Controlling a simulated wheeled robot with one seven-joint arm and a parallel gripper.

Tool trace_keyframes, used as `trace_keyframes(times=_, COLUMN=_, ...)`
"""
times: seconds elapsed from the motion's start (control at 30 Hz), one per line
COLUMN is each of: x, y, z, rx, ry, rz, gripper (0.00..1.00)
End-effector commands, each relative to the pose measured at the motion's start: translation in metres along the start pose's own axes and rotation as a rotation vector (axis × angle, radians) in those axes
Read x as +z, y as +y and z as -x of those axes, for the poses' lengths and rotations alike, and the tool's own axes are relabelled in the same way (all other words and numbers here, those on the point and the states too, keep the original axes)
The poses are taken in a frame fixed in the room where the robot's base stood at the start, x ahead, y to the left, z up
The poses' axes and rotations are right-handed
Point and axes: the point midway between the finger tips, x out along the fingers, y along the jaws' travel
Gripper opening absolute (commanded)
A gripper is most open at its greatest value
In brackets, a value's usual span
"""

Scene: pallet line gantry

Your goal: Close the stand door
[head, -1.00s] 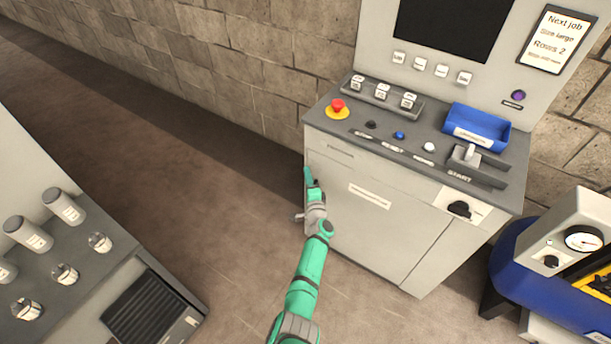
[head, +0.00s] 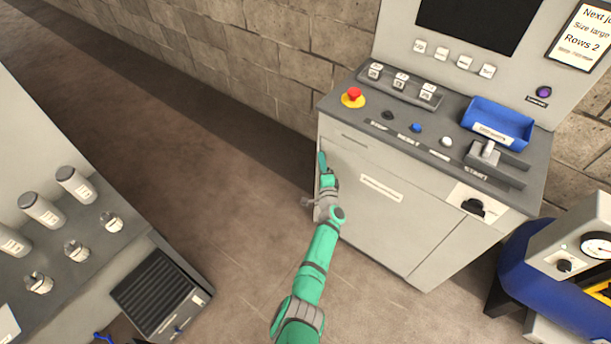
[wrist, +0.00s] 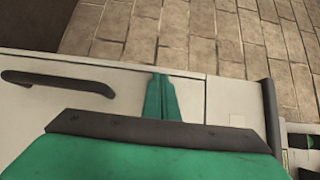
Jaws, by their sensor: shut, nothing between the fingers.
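The stand door is the pale grey front panel (head: 385,215) of the control stand (head: 440,140), with a white label strip on it. It looks flush or nearly flush with the stand's front; I cannot tell if a small gap is left. My gripper (head: 323,162) is shut and empty at the front's left edge, partly hiding that edge. In the wrist view my gripper (wrist: 162,98) lies over a pale panel (wrist: 215,100), with a dark bar handle (wrist: 58,82) to its left. I cannot tell whether the fingers touch the panel.
The stand top carries a red stop button (head: 353,97), a blue tray (head: 497,122) and a lever (head: 488,152). A blue machine with a gauge (head: 595,246) stands at right. A bench with several grey cylinders (head: 75,184) is at left. Floor (head: 225,190) between is clear.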

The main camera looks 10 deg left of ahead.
Motion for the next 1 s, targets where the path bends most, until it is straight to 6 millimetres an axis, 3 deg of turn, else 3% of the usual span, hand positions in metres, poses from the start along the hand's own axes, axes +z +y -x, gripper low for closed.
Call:
trace_keyframes(times=0.17, x=0.014, y=0.000, z=0.020, rx=-0.003, ry=0.000, rz=0.002, gripper=0.00)
trace_keyframes(times=0.53, x=0.066, y=0.002, z=0.064, rx=0.000, ry=-0.015, rz=0.002, gripper=0.00)
trace_keyframes(times=0.8, x=0.081, y=0.003, z=0.087, rx=-0.001, ry=-0.008, rz=0.002, gripper=0.00)
trace_keyframes(times=1.0, x=0.086, y=0.002, z=0.093, rx=0.000, ry=-0.006, rz=0.001, gripper=0.00)
